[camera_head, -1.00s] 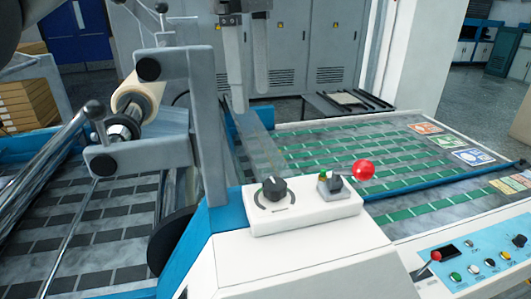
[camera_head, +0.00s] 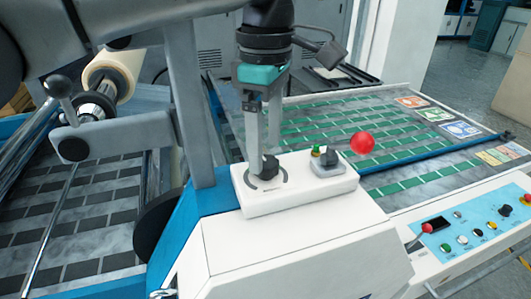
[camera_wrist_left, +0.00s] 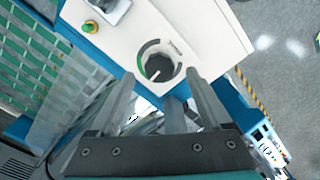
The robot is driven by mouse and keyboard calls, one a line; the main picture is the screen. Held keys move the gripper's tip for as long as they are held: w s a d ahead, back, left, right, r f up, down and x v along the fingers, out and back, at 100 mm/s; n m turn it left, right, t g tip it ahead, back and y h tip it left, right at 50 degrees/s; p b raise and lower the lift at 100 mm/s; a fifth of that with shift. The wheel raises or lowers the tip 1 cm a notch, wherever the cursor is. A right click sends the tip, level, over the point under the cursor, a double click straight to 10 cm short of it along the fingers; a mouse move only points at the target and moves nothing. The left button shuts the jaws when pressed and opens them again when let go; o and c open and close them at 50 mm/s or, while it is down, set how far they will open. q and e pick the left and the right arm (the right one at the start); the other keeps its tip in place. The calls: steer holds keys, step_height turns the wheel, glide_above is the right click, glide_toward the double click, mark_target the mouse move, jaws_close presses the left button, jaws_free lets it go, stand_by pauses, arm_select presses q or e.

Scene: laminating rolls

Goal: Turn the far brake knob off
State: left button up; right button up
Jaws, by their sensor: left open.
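A black round knob (camera_head: 268,168) with a curved dial scale sits on the white control box (camera_head: 312,195). No label telling which brake it belongs to can be read. My left gripper (camera_head: 262,156) comes down from above, its two fingers open at the knob and partly covering it. In the left wrist view the knob (camera_wrist_left: 159,63) lies between and just beyond the open fingertips (camera_wrist_left: 161,80), with a white pointer mark on its face. I cannot tell whether the fingers touch it. My right gripper is not in view.
A blue button panel (camera_head: 480,225) is at right.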

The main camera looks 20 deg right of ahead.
mark_target(270, 164)
arm_select(q)
steer(key=shift+f, duration=1.3)
steer(key=shift+c, duration=0.4)
steer(key=shift+c, duration=0.7)
jaws_close()
